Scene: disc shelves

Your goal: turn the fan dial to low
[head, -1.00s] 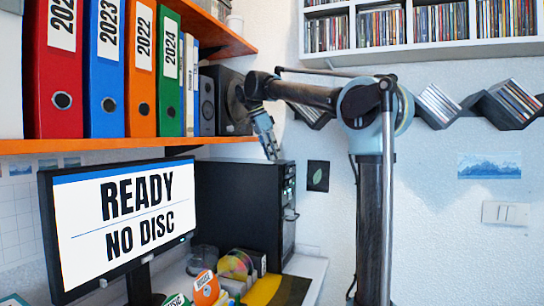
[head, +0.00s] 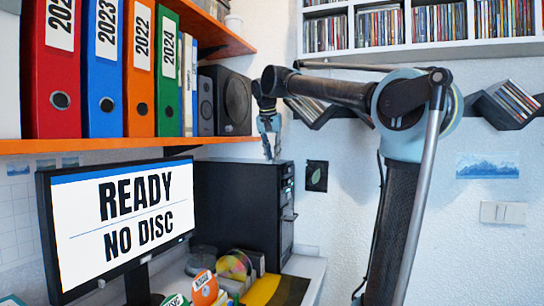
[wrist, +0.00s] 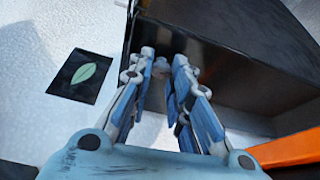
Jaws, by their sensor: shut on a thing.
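The black computer tower (head: 235,205) stands on the desk behind the monitor, its front panel facing right. My gripper (head: 270,158) points down at the tower's top front edge. In the wrist view my gripper (wrist: 163,62) has its fingers close together at the tower's edge. A small pale rounded thing (wrist: 161,66), which looks like the fan dial, shows between the fingertips, and the gripper is shut on it. The fingers hide most of it, so I cannot read its setting.
The monitor (head: 118,222) reads "READY NO DISC". An orange shelf (head: 110,145) with binders and a speaker (head: 235,100) hangs above, left of my gripper. A dark leaf card (head: 316,176) is on the wall to the right. Discs (head: 235,265) lie on the desk below.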

